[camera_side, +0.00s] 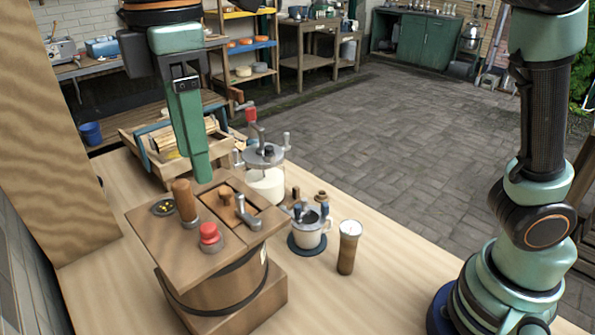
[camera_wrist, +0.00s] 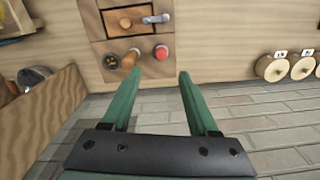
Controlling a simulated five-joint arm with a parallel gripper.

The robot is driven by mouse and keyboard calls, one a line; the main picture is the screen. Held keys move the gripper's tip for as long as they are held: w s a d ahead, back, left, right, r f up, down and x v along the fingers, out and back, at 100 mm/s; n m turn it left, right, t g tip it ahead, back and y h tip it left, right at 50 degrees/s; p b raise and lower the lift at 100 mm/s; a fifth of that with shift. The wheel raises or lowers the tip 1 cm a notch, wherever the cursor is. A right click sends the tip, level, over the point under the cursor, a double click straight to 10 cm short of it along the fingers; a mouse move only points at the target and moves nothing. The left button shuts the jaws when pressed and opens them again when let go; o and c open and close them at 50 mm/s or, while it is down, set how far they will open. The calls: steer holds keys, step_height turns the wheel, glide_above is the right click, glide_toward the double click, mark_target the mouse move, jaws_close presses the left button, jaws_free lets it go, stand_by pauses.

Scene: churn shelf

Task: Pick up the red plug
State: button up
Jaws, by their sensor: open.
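The red plug (camera_side: 210,236) is a small knob on a grey collar, standing on the wooden top of the churn (camera_side: 160,228) near its front corner. My gripper (camera_side: 203,178) hangs above the far part of the churn top, its fingers pointing down, apart from the plug. In the wrist view my gripper (camera_wrist: 158,74) is open and empty, with two green fingers spread. The red plug (camera_wrist: 161,53) shows there beyond the fingertips, in the gap between them. A wooden peg (camera_side: 184,200) stands beside the plug.
A recessed slot with a metal crank handle (camera_side: 248,220) and a dark disc (camera_side: 163,208) are on the churn top. A white jar with crank (camera_side: 266,185), a metal cup (camera_side: 308,236) and a shaker (camera_side: 348,250) stand to the right. The front right table surface is clear.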

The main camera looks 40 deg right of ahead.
mark_target(209, 226)
step_height(209, 226, down, 10)
steer(key=shift+s+f, duration=0.1)
steer(key=shift+f, duration=0.05)
jaws_close()
stand_by(0.5)
